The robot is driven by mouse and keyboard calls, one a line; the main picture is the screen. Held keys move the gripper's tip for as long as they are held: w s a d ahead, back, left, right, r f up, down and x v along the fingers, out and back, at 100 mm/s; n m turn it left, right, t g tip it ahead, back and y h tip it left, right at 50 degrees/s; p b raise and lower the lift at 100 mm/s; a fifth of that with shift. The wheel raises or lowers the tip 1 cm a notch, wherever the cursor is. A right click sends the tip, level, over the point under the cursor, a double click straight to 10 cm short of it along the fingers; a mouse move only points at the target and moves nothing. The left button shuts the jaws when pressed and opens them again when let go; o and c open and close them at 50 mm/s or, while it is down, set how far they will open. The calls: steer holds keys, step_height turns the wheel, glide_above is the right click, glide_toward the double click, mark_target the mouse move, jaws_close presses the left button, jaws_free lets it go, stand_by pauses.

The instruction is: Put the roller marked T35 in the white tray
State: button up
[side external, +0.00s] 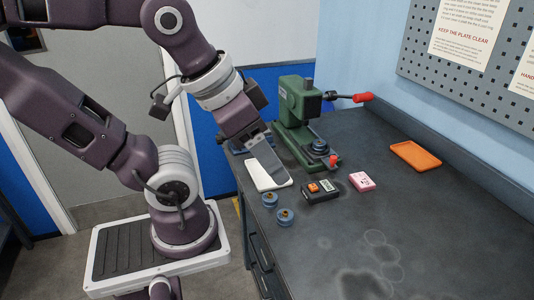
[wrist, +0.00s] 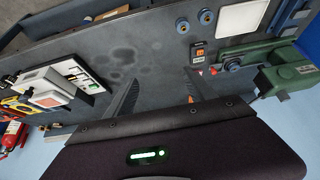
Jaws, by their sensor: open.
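Two blue rollers with brass-coloured centres stand side by side on the dark bench: one nearer the white tray (side external: 270,199) and one nearer the camera (side external: 286,217). They also show in the wrist view, left (wrist: 182,25) and right (wrist: 206,17). I cannot read a mark on either, so I cannot tell which is T35. The white tray (side external: 260,180) lies flat behind them, partly hidden by my gripper; it also shows in the wrist view (wrist: 240,17). My gripper (side external: 275,172) is open and appears above the tray in the side view. Nothing shows between its fingers (wrist: 160,76).
A green press (side external: 292,115) with a red-tipped lever stands behind, with a blue round part (side external: 319,147) at its base. The near bench is clear.

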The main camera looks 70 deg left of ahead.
steer(key=shift+s+d, duration=0.1)
steer(key=shift+s, duration=0.15)
